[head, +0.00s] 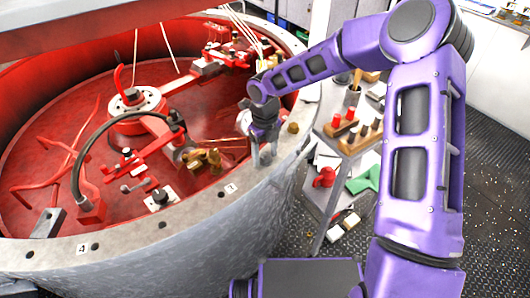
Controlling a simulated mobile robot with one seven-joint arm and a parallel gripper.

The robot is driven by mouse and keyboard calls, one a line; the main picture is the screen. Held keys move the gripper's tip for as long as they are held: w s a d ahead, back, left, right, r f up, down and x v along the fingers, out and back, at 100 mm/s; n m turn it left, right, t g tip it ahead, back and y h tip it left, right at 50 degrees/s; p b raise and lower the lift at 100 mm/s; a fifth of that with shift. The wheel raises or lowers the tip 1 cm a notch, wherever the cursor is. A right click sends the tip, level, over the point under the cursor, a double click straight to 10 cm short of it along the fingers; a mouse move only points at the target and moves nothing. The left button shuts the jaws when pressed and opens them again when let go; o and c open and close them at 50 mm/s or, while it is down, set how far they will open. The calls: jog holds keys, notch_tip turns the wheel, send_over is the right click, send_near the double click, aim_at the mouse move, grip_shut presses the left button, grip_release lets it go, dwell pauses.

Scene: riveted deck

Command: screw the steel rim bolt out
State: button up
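The pale rim (125,247) of a big round red-lined vessel carries several bolts. A brass-coloured bolt (293,127) stands on the right part of the rim. My gripper (263,160) points down at the rim between the label "1" and the brass bolt. Its fingertips are small here, and I cannot tell whether they are shut on a bolt. Whatever lies between or under them is hidden. I cannot tell which bolt is the steel one.
Inside the vessel are red arms, a hub (137,103), a curved black hose (88,150) and brass fittings (203,159). A cluttered work table (318,190) with a red can (325,178) and green cloth (364,181) stands right of the vessel. The dark deck (495,185) at right is mostly clear.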

aim_at(265, 155)
jog(key=shift+r, duration=0.15)
jog(key=shift+w+r, duration=0.1)
jog(key=shift+r, duration=0.45)
notch_tip(265, 155, up, 16)
jog(key=shift+r, duration=0.15)
